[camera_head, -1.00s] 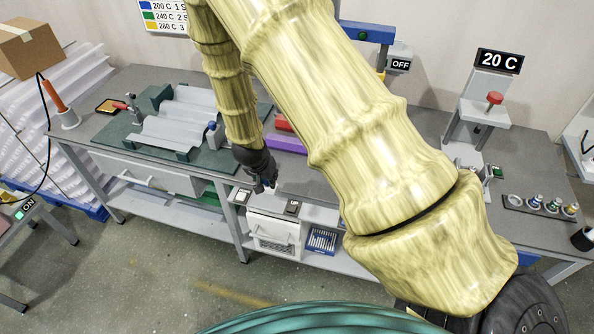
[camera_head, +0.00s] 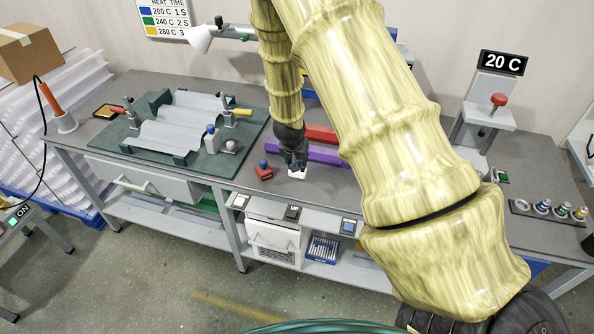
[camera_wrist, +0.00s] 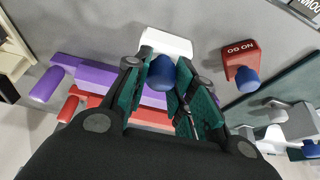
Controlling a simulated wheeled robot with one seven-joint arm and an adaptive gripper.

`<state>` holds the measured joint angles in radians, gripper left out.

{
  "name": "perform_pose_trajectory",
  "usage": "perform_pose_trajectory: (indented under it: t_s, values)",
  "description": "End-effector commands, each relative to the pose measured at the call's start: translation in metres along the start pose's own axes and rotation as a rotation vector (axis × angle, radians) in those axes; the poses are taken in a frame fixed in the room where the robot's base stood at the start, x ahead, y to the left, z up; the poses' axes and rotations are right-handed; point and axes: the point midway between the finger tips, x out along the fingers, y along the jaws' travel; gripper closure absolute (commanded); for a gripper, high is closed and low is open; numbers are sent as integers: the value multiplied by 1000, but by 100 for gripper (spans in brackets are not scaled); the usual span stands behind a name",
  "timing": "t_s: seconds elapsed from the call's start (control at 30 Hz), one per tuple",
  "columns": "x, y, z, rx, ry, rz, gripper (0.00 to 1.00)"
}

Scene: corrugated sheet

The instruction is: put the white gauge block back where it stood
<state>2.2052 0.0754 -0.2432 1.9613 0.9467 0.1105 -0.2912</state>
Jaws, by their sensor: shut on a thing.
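The white gauge block (camera_wrist: 166,42) with a blue knob (camera_wrist: 162,72) is at my gripper (camera_wrist: 160,92) in the wrist view. The fingers are shut on the knob, and the white body shows beyond the fingertips. In the head view the white block (camera_head: 298,174) shows under my gripper (camera_head: 293,162), at or just above the grey bench top. I cannot tell whether it touches the bench. A red block with a blue knob (camera_head: 264,171) stands just left of it; in the wrist view this red block (camera_wrist: 240,60) bears white lettering.
A purple bar (camera_head: 325,155) and a red bar (camera_head: 322,132) lie close behind my gripper. A green plate (camera_head: 190,157) with a corrugated sheet fixture is to the left. Small blocks sit on a lower shelf (camera_head: 320,216) in front. Bare bench lies right of the block.

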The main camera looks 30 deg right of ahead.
Motion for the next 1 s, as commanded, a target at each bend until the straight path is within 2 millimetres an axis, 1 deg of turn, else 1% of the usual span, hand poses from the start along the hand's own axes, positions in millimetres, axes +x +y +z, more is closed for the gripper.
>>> perform_pose_trajectory:
  t_s: [0.03, 0.1, 0.3, 0.63, 0.77, 0.8, 0.87, 0.9, 0.93, 1.0]
  values:
    - [10, -1, 6, 0, -2, 0, 100]
    - [17, -1, 9, 1, -2, 0, 100]
    - [32, -1, 15, 0, -2, -1, 100]
    - [32, -1, 15, 0, -2, -1, 100]
    - [34, -1, 16, 0, -2, -1, 100]
    - [34, -1, 16, -1, -2, -1, 73]
    - [34, -1, 16, -1, -2, -1, 62]
    - [34, -1, 16, 0, -2, -1, 55]
    - [34, -1, 16, 0, -2, -1, 53]
    - [34, -1, 16, 0, -2, -1, 53]
